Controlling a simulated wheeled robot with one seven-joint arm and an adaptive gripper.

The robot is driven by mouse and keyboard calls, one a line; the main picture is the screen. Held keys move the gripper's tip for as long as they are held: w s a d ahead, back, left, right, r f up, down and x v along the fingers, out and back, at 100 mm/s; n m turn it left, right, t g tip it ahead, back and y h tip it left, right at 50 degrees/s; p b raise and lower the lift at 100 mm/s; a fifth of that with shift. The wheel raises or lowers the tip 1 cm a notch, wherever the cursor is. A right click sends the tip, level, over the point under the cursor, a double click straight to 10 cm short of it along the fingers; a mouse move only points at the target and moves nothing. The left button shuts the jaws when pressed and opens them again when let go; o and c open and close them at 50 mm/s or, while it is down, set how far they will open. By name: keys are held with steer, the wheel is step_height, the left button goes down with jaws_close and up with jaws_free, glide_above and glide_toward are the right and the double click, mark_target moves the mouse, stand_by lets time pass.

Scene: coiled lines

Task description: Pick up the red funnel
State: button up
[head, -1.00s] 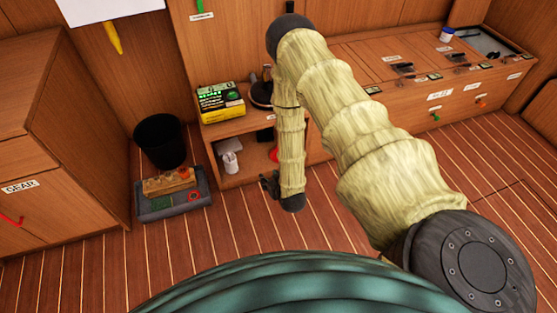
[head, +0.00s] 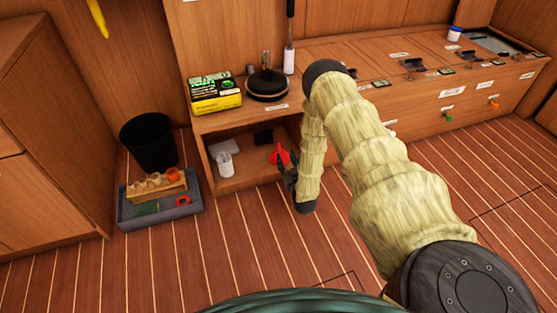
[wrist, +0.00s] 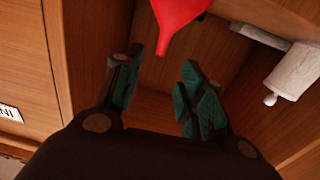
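The red funnel (head: 279,155) is in the open lower compartment of the wooden cabinet, partly hidden by my gripper and arm in the head view. In the wrist view the funnel (wrist: 178,18) shows at the top, its narrow spout pointing down towards the gap between my fingers and its wide part cut off by the frame. My gripper (wrist: 160,92) is open, with green-padded fingers apart and nothing between them. In the head view my gripper (head: 286,170) is at the compartment's front opening, close to the funnel.
Compartment walls are close around. A yellow-green box (head: 215,94) and a dark round object (head: 267,84) sit on top. The floor in front is clear.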

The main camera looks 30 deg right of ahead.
mark_target(279, 144)
steer(key=b+x, duration=0.2)
steer(key=x, duration=0.3)
steer(key=shift+w, duration=0.1)
steer(key=b+x, duration=0.3)
steer(key=shift+w+d+f, duration=0.15)
steer(key=shift+w, duration=0.2)
steer(key=shift+w+d+b, duration=0.2)
steer(key=shift+w+b, duration=0.15)
steer(key=shift+w, duration=0.35)
jaws_close()
